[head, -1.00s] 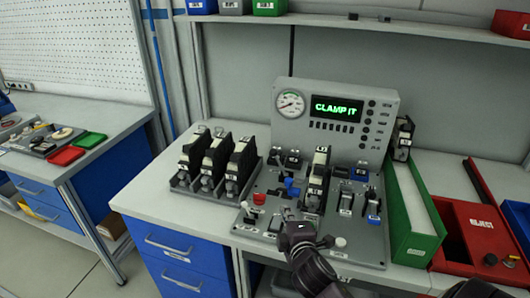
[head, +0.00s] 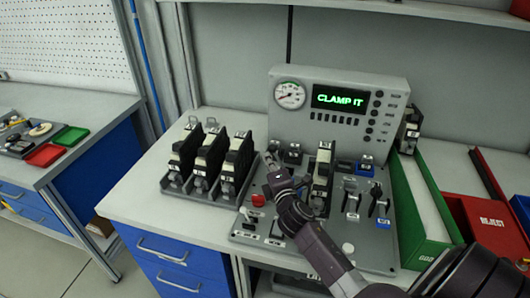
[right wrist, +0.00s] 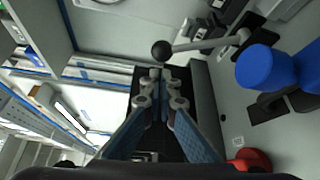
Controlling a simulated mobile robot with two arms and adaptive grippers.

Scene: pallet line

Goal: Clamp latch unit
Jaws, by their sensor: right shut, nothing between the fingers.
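The latch unit (head: 322,172), black with pale parts, stands upright in the grey test fixture (head: 375,258); my right arm hides some of its lower left side. The fixture's screen (head: 340,98) reads "CLAMP IT". My right gripper (head: 268,160) is at the fixture's left side, left of the unit. In the right wrist view its fingertips (right wrist: 161,80) are together and empty. A metal lever with a black ball knob (right wrist: 162,50) lies just beyond the tips; I cannot tell if they touch. A blue cylindrical part (right wrist: 265,68) is right of the lever. My left gripper is not in view.
A rack (head: 172,190) with several similar black units stands left of the fixture. A red button (head: 258,200) sits near its left front. A green-walled bin (head: 407,215) and a red reject bin (head: 480,215) stand right. The bench front left is clear.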

